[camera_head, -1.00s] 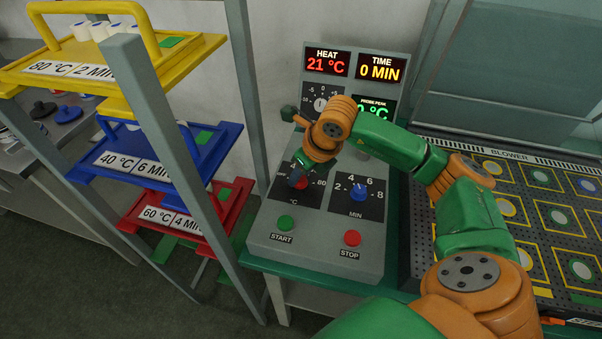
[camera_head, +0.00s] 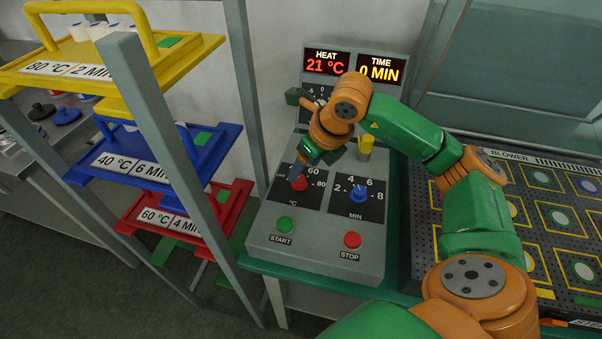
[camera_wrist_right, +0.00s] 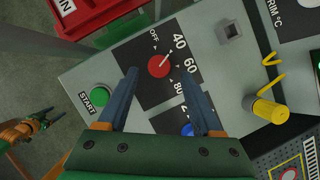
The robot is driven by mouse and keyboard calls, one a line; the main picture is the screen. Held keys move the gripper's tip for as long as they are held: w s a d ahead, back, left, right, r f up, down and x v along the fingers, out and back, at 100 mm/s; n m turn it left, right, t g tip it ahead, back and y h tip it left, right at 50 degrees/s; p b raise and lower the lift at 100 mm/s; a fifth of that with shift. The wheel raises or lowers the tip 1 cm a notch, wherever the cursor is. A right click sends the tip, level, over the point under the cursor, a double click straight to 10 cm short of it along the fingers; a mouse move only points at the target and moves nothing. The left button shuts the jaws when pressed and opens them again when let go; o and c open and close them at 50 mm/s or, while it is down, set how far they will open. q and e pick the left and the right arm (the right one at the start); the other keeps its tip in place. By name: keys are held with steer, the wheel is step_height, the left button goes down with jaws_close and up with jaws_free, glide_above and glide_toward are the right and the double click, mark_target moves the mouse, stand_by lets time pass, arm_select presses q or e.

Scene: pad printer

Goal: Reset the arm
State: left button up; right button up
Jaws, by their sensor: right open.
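My right gripper (camera_head: 297,172) is open above the red temperature knob (camera_head: 299,183) on the grey control panel (camera_head: 318,245). In the right wrist view the two blue fingers of the right gripper (camera_wrist_right: 161,72) stand apart, with the red knob (camera_wrist_right: 159,66) seen in the gap between them. The knob has a dial marked OFF, 40, 60 and 80; its exact setting is hard to read. My left gripper (camera_wrist_right: 46,118) shows small at the left of the right wrist view, its fingers apart and empty. It is not in the head view.
The displays read HEAT 21 °C (camera_head: 326,63) and TIME 0 MIN (camera_head: 379,70). A blue minute knob (camera_head: 359,194), green START button (camera_head: 285,224) and red STOP button (camera_head: 352,239) are close by. A rack post (camera_head: 165,130) stands left; the blower table (camera_head: 560,215) is right.

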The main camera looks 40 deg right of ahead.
steer(key=v, duration=0.2)
steer(key=shift+s+r, duration=0.1)
steer(key=shift+r, duration=0.2)
